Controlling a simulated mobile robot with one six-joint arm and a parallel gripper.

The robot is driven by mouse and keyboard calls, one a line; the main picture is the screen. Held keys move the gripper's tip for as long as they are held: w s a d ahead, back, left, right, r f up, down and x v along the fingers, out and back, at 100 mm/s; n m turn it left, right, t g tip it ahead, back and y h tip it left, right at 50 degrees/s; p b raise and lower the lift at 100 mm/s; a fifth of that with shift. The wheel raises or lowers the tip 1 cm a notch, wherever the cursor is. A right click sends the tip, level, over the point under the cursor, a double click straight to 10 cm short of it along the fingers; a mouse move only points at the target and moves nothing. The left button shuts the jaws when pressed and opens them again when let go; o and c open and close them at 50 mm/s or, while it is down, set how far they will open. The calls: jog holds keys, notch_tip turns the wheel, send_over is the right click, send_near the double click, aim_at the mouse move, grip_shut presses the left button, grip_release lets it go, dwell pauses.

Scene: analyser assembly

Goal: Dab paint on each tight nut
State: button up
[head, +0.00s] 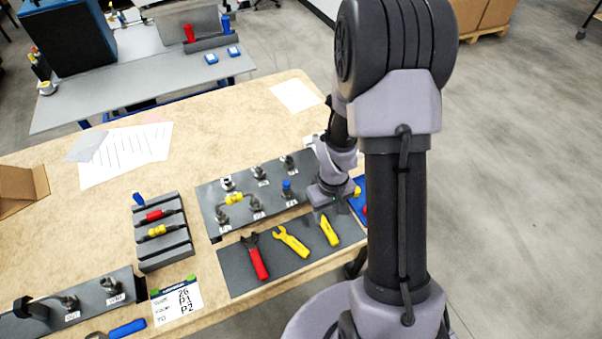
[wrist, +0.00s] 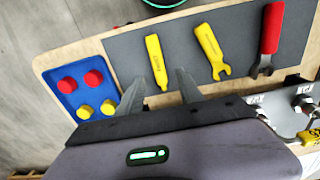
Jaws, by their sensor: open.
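A yellow marker-like tool (wrist: 154,58) lies on the dark mat (wrist: 125,52); its narrow end points toward my gripper. My gripper (wrist: 159,76) is open, with one finger to each side of that end; I cannot tell its height above the mat. In the head view the yellow tool (head: 330,231) shows partly below my gripper (head: 325,207). A grey plate (head: 208,196) behind the mat carries several fittings with nuts (head: 256,205). Paint marks are too small to tell.
A yellow wrench (wrist: 211,48) and a red wrench (wrist: 269,35) lie beside the tool. A blue tray (wrist: 68,86) with red and yellow caps is at the mat's other side. A tool rack (head: 146,224) and a card (head: 177,302) stand left. My arm hides the table's right end.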

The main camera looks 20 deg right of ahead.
aim_at(327, 226)
jog(key=shift+s+d+f, duration=0.15)
jog(key=shift+f, duration=0.55)
notch_tip(327, 226, down, 6)
jog(key=b, duration=0.5)
jog(key=shift+b, duration=0.3)
jog(key=shift+r, duration=0.1)
jog(key=shift+c, duration=0.2)
grip_shut()
jog(key=shift+r, duration=0.1)
jog(key=r+p, duration=0.1)
jog(key=r, duration=0.1)
jog(key=s+r+p, duration=0.1)
jog(key=r+p, duration=0.2)
jog(key=r, duration=0.1)
jog(key=shift+s+p, duration=0.3)
jog(key=shift+f, duration=0.1)
